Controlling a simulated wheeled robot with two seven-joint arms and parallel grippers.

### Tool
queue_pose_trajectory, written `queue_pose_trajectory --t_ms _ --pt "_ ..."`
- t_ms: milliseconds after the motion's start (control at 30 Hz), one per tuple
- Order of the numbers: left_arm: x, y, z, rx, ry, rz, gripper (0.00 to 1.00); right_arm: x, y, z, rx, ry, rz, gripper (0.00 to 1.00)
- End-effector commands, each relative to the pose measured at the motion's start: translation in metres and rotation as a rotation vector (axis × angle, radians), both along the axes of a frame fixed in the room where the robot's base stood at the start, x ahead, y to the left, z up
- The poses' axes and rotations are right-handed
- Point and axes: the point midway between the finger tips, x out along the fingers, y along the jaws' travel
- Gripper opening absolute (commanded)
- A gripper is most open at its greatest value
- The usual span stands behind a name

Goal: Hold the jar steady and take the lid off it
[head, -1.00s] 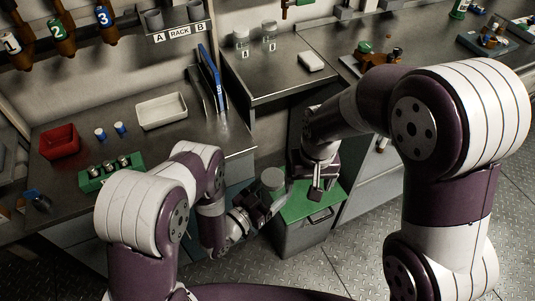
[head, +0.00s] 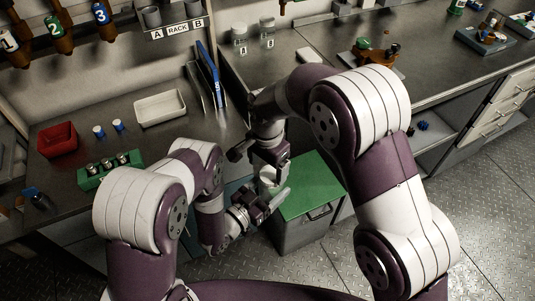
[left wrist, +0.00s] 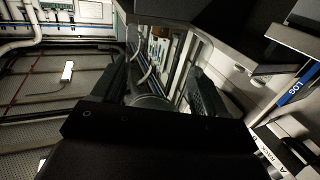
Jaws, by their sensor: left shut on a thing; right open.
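A small pale jar with a greyish round lid (head: 268,174) is in front of the bench in the head view, above the near-left part of a green-topped bin. My left gripper (head: 268,194) is shut on the jar from below and holds it upright. A curved grey part of the jar (left wrist: 150,101) shows between the left fingers in the left wrist view; most of it is hidden behind the gripper body. My right gripper (head: 267,163) is open, close above the lid. Whether its fingers touch the lid I cannot tell.
The green-topped grey bin (head: 322,180) stands on the floor by the bench. A white tray (head: 161,108), a red bin (head: 57,140), a green vial rack (head: 108,174) and a blue log board (head: 210,75) are on the left bench. Open floor lies right.

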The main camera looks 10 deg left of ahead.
Motion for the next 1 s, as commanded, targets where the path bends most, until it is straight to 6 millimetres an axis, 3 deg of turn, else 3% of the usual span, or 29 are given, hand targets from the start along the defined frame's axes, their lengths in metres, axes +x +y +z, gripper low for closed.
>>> queue_pose_trajectory --t_ms 333,500,733,867,1000 --pt "0.0008 -0.0004 0.0026 -0.005 -0.009 -0.002 0.0 0.0 -0.0006 -0.008 -0.001 -0.001 0.001 0.82" --pt "0.0004 -0.0011 0.0026 -0.005 -0.009 -0.004 0.0 0.0006 0.0003 -0.0073 0.002 -0.003 0.001 0.27" --pt "-0.0007 -0.0027 0.0029 -0.005 -0.01 -0.011 0.0 0.0017 0.0025 -0.0057 0.008 -0.009 0.06 0.28" --pt "-0.0009 -0.0032 0.003 -0.004 -0.011 -0.012 0.0 -0.0005 0.0031 -0.005 0.006 -0.01 0.409 0.28" --pt "-0.0005 -0.0035 0.0031 -0.004 -0.012 -0.013 0.0 -0.0038 0.002 -0.0044 0.004 -0.011 0.999 0.27"
